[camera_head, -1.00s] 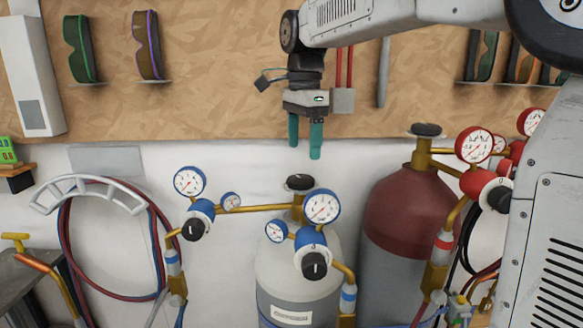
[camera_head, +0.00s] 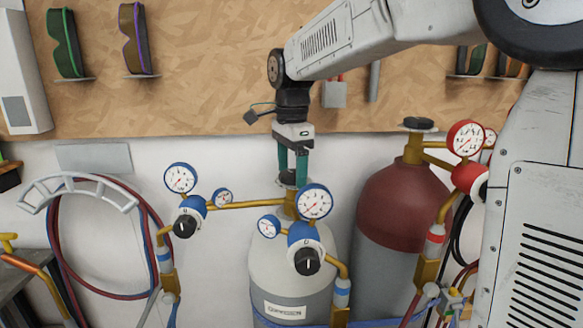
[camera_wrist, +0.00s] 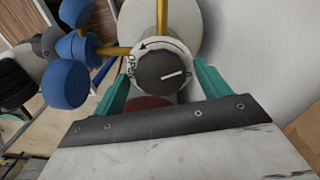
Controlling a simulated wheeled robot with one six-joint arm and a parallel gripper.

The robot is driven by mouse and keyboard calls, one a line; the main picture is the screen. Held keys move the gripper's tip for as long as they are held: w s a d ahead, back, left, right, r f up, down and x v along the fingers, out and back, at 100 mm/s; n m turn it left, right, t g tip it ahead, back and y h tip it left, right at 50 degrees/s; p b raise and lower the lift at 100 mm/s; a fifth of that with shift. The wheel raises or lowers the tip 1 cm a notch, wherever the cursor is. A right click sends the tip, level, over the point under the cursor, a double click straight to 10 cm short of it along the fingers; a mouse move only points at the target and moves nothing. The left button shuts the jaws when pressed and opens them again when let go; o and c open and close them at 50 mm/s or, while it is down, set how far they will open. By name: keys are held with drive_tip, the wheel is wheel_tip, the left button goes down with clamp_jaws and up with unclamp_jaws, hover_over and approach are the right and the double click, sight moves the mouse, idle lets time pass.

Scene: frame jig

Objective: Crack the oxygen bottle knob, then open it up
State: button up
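The oxygen bottle (camera_head: 288,272), pale with a label reading OXYGEN, stands at the lower middle of the head view. Its black knob (camera_head: 287,179) tops the brass valve and is partly hidden by my gripper (camera_head: 292,170). In the wrist view the knob (camera_wrist: 163,73) is round with a white pointer line toward the right. A white ring (camera_wrist: 133,61) around it carries an arrow and the word OPEN on the left. My gripper's green fingers (camera_wrist: 162,82) stand on either side of the knob, open, seemingly with small gaps; contact is hard to judge.
Blue regulator gauges (camera_head: 314,201) and black regulator knobs (camera_head: 307,261) flank the valve closely on brass pipes. A dark red bottle (camera_head: 402,208) stands to the right. Coiled hoses (camera_head: 62,240) hang at left.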

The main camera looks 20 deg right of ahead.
drive_tip(key=c, duration=0.8)
